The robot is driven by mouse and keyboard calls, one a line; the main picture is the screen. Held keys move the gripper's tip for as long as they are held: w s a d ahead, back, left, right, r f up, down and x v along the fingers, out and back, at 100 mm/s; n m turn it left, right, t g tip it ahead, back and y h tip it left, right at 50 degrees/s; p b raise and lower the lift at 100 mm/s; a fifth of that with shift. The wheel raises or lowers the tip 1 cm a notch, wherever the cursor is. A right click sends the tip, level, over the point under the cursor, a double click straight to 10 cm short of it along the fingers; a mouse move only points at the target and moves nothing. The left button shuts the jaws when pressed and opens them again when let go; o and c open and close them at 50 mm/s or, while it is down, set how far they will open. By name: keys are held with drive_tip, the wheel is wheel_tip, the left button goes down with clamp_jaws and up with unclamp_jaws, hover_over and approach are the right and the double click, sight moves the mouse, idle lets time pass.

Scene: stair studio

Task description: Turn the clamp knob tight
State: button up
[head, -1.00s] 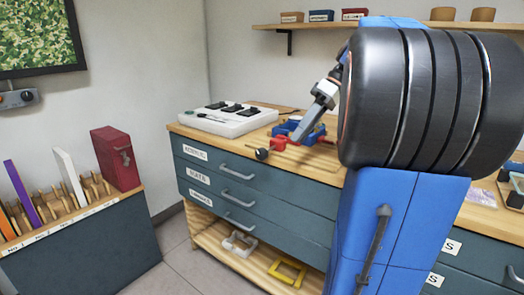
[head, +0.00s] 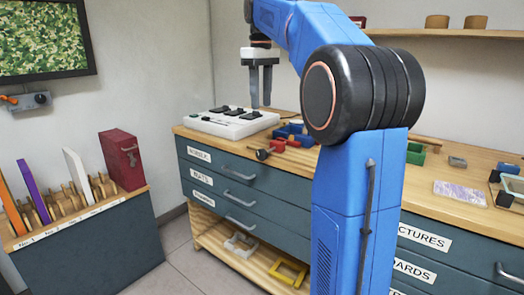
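A small red clamp (head: 277,146) sits at the front edge of the wooden worktop, left of my arm. Its round dark knob (head: 262,154) sticks out at the front edge, over the top drawer. A blue tray-like piece (head: 294,131) is just behind the clamp. My gripper (head: 261,105) points straight down from a white body, above and behind the knob in the picture and apart from it. Its two grey fingers show a narrow gap with nothing between them. How far the knob is turned cannot be told.
A white panel with black switches (head: 228,122) lies on the worktop left of the clamp. A green tray piece (head: 415,153) and a patterned sheet (head: 460,194) lie to the right. A red box (head: 121,159) stands on the left rack. A shelf (head: 455,32) hangs above.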

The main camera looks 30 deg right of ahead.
sight(263, 154)
wheel_tip(263, 154, down, 17)
drive_tip(key=shift+f, duration=0.1)
idle(0.6)
drive_tip(key=c, duration=0.9)
